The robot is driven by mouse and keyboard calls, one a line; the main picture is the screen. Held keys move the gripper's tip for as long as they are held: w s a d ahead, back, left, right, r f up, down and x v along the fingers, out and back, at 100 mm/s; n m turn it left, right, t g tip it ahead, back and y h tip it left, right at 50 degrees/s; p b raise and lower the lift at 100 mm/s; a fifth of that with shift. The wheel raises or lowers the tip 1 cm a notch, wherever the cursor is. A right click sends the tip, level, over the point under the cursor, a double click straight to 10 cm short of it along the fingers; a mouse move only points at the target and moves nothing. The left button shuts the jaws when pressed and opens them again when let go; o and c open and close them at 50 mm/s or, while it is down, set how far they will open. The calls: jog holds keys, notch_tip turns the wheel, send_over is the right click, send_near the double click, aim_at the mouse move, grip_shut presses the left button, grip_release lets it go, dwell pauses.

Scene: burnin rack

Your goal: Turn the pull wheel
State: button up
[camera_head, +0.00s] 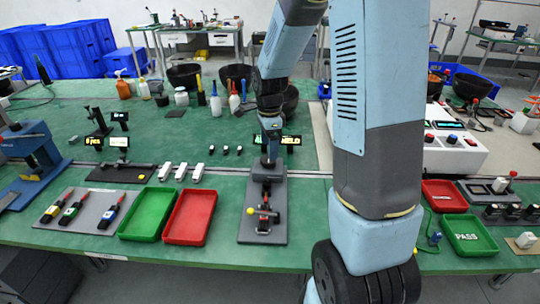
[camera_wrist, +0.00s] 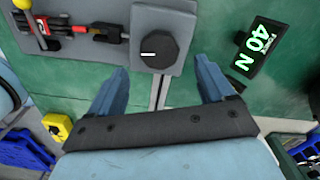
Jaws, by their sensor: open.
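The pull wheel (camera_wrist: 155,47) is a dark round knob with a white mark, on a grey block of the bench fixture (camera_wrist: 120,15). My gripper (camera_wrist: 161,66) is open. In the wrist view its two blue fingers stand apart, with the wheel just beyond the fingertips and between their lines; I see no contact. A black display (camera_wrist: 257,50) right of the wheel reads 40 N. In the head view my gripper (camera_head: 269,160) is over the far end of the fixture's grey plate (camera_head: 248,232) and hides the wheel. A red clamp-like part and yellow ball (camera_head: 262,206) are nearer on the plate.
A red tray (camera_head: 190,217) and a green tray (camera_head: 147,213) lie left of the fixture. A partly hidden display (camera_head: 290,140) stands behind it. White blocks (camera_head: 181,171) lie to the left. A white control box (camera_head: 450,145) stands right of my arm.

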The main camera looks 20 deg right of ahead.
aim_at(268, 161)
jog(key=shift+f, duration=2.25)
jog(key=shift+c, duration=0.4)
jog(key=c, duration=1)
